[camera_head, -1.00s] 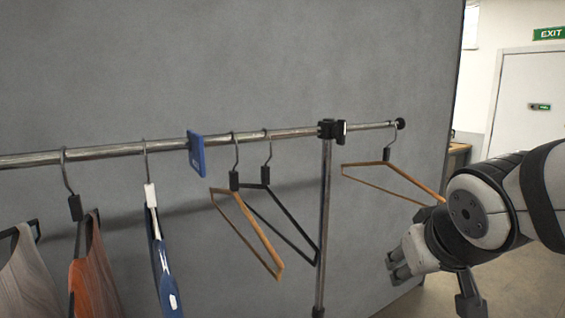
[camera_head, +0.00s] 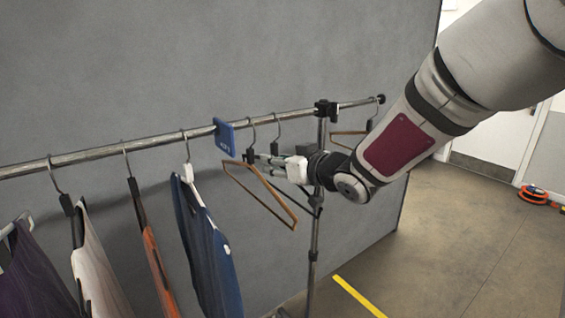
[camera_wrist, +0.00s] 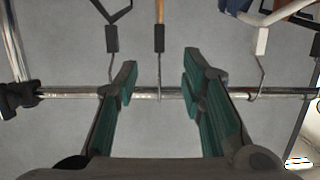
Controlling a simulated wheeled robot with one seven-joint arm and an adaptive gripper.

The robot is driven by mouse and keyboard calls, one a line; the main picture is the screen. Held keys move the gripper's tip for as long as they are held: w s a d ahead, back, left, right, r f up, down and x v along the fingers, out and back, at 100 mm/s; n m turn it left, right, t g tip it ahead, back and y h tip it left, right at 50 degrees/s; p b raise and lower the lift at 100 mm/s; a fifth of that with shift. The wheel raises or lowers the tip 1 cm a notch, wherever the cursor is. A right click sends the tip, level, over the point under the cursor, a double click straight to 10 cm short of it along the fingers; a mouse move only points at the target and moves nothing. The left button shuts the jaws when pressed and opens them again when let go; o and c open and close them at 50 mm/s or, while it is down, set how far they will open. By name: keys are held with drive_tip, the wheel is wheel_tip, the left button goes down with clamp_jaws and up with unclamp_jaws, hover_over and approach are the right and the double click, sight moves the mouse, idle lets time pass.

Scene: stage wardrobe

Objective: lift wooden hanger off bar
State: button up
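The wooden hanger (camera_head: 284,206) hangs empty from the metal bar (camera_head: 92,152) just right of a blue tag. In the wrist view its dark neck (camera_wrist: 159,38) and thin hook lie between my fingers, with the hook over the bar (camera_wrist: 146,94). My gripper (camera_head: 254,159) is at the hanger's neck, just below the bar. It is open in the wrist view (camera_wrist: 160,74), with a gap on both sides of the neck. Whether the neck is fully at fingertip depth is hard to tell. My gripper partly hides a black hanger behind the wooden one.
The black hanger (camera_wrist: 111,38) is close beside one finger. The blue tag (camera_head: 224,138) and a white hanger with a blue garment (camera_head: 208,250) are to the left. The rack post (camera_head: 314,250) stands right, with another wooden hanger (camera_head: 336,134) beyond it.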

sight(252, 155)
drive_tip(key=shift+b+x, duration=3.9)
drive_tip(key=shift+x, duration=3.15)
clamp_jaws()
drive_tip(key=shift+r, duration=0.2)
drive_tip(key=shift+r+p, duration=1.25)
drive_tip(key=shift+r, duration=0.35)
drive_tip(key=shift+s+d+p, duration=0.75)
drive_tip(key=shift+s, duration=0.35)
drive_tip(key=shift+s+d+p, duration=0.7)
drive_tip(key=shift+s+d, duration=0.05)
drive_tip(key=shift+s, duration=0.35)
drive_tip(key=shift+s+d+p, duration=0.75)
drive_tip(key=shift+s, duration=0.4)
